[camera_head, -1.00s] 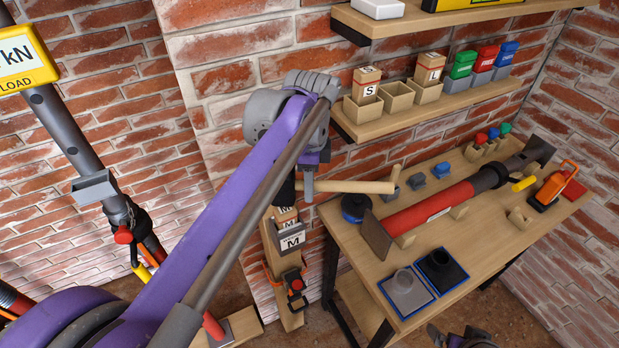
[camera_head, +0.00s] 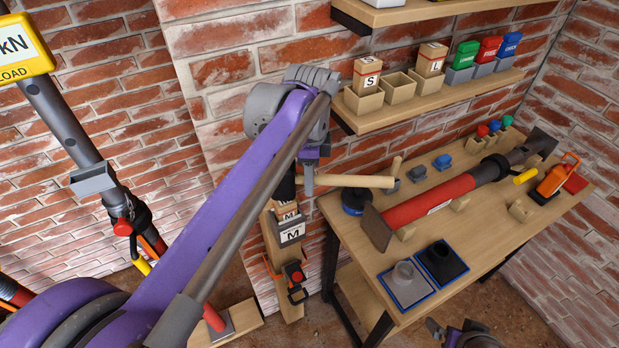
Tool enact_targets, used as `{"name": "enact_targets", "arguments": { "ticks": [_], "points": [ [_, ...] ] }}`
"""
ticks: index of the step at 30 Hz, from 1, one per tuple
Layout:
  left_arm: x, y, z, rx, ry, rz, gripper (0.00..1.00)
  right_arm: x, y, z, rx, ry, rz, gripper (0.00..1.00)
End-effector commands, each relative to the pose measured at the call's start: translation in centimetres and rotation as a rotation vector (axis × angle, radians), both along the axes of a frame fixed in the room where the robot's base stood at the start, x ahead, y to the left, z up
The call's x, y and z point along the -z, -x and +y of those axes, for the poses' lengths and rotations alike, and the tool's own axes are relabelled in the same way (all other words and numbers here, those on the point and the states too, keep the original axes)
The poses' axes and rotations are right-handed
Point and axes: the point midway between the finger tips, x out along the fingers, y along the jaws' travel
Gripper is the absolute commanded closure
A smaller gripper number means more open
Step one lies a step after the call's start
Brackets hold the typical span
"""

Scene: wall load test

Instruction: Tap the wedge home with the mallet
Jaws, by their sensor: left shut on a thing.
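My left gripper (camera_head: 309,178) is shut on the mallet's pale wooden handle (camera_head: 350,181), beside the wooden post. A short upright wooden piece stands at the handle's right end; I cannot tell whether it belongs to the mallet. A black part (camera_head: 287,187) shows just left of the fingers, possibly the mallet's head. Below, pale wooden blocks (camera_head: 288,212) sit in a grey holder marked M (camera_head: 292,232) on the post. I cannot tell which block is the wedge or whether anything touches it. A dark grey part, apparently my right gripper (camera_head: 462,336), is cut off at the bottom edge.
The workbench (camera_head: 440,215) on the right carries a long red prop (camera_head: 430,203), blue-rimmed trays (camera_head: 408,288) and an orange tool (camera_head: 558,178). A wall shelf (camera_head: 440,100) with S and L blocks and coloured packs hangs above. A grey prop (camera_head: 65,125) stands at left.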

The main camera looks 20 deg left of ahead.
Motion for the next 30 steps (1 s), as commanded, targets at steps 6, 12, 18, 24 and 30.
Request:
{"name": "enact_targets", "arguments": {
  "ticks": [6, 12, 18, 24, 30],
  "points": [
    [1.7, 0.1, 0.0, 0.000, 0.000, 0.003, 1.00, 1.2, 0.6, 0.0, 0.000, 0.000, 0.012, 0.00],
    [3.5, 0.1, 0.0, 0.000, 0.000, 0.002, 1.00, 2.5, 1.2, 0.0, 0.000, 0.000, 0.022, 0.00],
    [4.0, 0.0, 0.0, 0.000, 0.000, 0.001, 1.00, 2.7, 1.3, 0.0, 0.000, 0.000, 0.024, 0.00],
    [3.6, 0.0, 0.0, 0.000, 0.000, 0.000, 1.00, 2.4, 1.1, 0.0, 0.000, 0.000, 0.022, 0.00],
    [1.9, -0.1, 0.0, 0.000, 0.000, -0.001, 1.00, 1.1, 0.5, 0.0, 0.000, 0.000, 0.010, 0.00]
  ]
}}
